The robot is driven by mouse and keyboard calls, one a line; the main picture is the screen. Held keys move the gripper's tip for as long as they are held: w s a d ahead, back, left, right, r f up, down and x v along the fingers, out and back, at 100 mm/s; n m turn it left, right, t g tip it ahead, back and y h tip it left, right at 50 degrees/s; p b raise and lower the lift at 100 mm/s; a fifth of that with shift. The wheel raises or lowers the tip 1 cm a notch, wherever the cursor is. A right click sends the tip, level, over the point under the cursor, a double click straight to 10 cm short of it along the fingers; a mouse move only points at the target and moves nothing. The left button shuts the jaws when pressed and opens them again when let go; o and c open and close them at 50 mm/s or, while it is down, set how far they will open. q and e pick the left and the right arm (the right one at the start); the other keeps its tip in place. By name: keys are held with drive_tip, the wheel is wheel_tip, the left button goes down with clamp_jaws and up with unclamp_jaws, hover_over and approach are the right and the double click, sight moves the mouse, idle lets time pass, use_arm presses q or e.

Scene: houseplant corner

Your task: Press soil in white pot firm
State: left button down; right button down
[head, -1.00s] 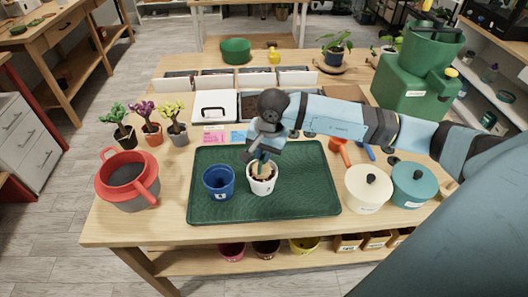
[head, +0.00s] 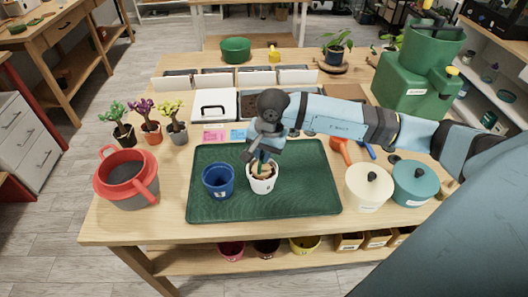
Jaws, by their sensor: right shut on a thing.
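The white pot (head: 263,184) stands upright on the dark green mat (head: 305,190), right beside a blue pot (head: 218,181). Brownish and tan material shows inside its rim; soil and tool are hard to tell apart there. My right gripper (head: 262,153) points down directly above the white pot. It is shut on a slim green upright thing (head: 260,165), whose lower end goes down into the pot. The gripper hides most of the upper part of this thing. My left gripper is not in view.
Cream (head: 368,188) and teal (head: 413,184) lidded pots stand right of the mat. Small plants (head: 150,133) and a white box (head: 214,105) are behind. The mat's right part is clear.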

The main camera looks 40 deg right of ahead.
drive_tip(key=shift+f+b, duration=0.15)
drive_tip(key=shift+b, duration=0.2)
idle(1.1)
drive_tip(key=shift+r+p, duration=1.65)
drive_tip(key=shift+r, duration=2.4)
